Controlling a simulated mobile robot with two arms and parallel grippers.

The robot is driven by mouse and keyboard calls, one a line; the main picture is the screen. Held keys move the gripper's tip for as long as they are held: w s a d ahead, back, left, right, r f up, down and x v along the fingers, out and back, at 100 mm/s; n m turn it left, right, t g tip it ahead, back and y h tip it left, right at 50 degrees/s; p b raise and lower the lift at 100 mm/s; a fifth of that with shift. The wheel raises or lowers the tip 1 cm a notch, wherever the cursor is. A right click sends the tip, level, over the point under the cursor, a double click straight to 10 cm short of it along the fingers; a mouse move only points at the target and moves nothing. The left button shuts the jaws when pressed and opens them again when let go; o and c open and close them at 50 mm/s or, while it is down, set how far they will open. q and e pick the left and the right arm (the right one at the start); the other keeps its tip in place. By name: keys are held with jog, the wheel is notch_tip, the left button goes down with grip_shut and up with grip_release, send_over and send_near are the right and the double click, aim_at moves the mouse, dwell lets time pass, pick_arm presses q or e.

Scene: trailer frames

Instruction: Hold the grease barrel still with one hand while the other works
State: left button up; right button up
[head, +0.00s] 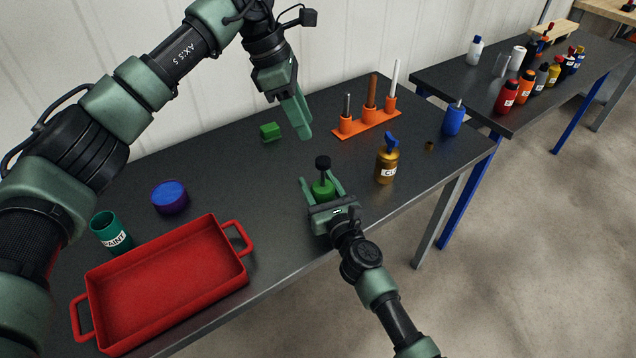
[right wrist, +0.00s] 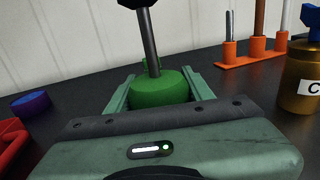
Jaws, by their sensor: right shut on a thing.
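The green grease barrel (head: 322,189) stands near the table's front edge, with a dark rod and black knob (head: 323,162) rising from its top. My right gripper (head: 322,184) is shut on the barrel, one finger on each side. In the right wrist view the barrel (right wrist: 160,88) sits between the fingers; its lower part is hidden by the gripper body. My left gripper (head: 304,132) hangs above the table, behind and to the left of the knob, apart from it. Its fingers overlap in this view, so its opening is unclear.
A green cube (head: 270,132) lies left of my left gripper. An orange stand (head: 367,125) with upright rods is behind. A gold bottle (head: 387,167) stands right of the barrel. A red tray (head: 165,285), a teal paint can (head: 112,236) and a purple-blue round container (head: 170,199) are left.

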aim_at(324, 167)
dwell(0.3)
pick_arm(q)
jog(key=o, duration=0.4)
jog(key=shift+o, duration=0.2)
jog(key=s+d+f+m+t+y, duration=0.1)
jog(key=s+d+m+t+y, duration=0.1)
jog(key=m, duration=0.8)
jog(key=s+d+f+m+t+y, duration=0.1)
jog(key=f+m+t, duration=0.1)
jog(key=m, duration=0.9)
jog(key=x, duration=1.1)
jog(key=shift+w+d+f, duration=0.1)
jog(key=shift+d+f, duration=0.05)
jog(key=shift+d, duration=0.05)
